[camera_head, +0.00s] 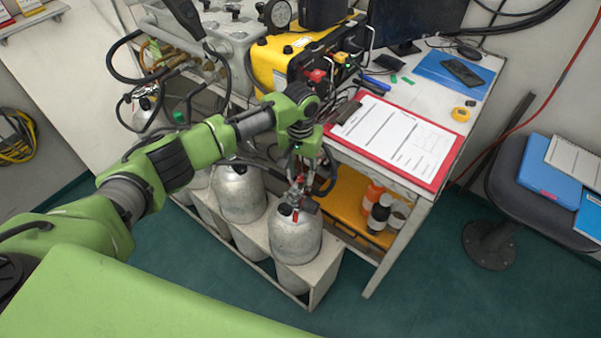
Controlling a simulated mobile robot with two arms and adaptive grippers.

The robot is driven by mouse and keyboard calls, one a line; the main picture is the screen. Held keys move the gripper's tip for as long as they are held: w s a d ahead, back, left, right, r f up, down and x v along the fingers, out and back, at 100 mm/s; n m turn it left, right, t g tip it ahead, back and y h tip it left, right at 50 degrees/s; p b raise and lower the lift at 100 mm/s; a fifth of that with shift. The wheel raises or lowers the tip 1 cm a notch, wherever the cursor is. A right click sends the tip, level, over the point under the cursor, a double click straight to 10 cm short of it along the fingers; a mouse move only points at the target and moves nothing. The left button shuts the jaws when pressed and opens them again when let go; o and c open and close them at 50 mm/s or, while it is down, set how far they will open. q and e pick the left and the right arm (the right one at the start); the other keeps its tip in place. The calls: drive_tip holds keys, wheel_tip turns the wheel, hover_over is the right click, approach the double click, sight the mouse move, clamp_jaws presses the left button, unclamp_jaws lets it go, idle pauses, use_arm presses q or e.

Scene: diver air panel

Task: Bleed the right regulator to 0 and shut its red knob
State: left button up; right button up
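The right grey cylinder (296,236) stands at the front right end of the cylinder rack, with a dark valve and regulator on top. A small red part (299,182), which looks like the red knob, shows at that valve. My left gripper (302,172) points down right over this valve, its dark fingers close around or beside the fittings. I cannot tell whether the fingers touch the knob or how far apart they are. The gripper hides part of the regulator, and no gauge reading can be made out there. My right gripper is out of view.
Another grey cylinder (239,193) stands to the left in the white rack (262,239). The workbench holds a red clipboard (436,180) and a yellow case (269,56) close to my arm. Bottles (378,212) sit on the lower shelf. A stool (512,200) stands right.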

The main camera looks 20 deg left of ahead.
use_arm(q)
drive_tip(key=shift+f, duration=0.25)
clamp_jaws()
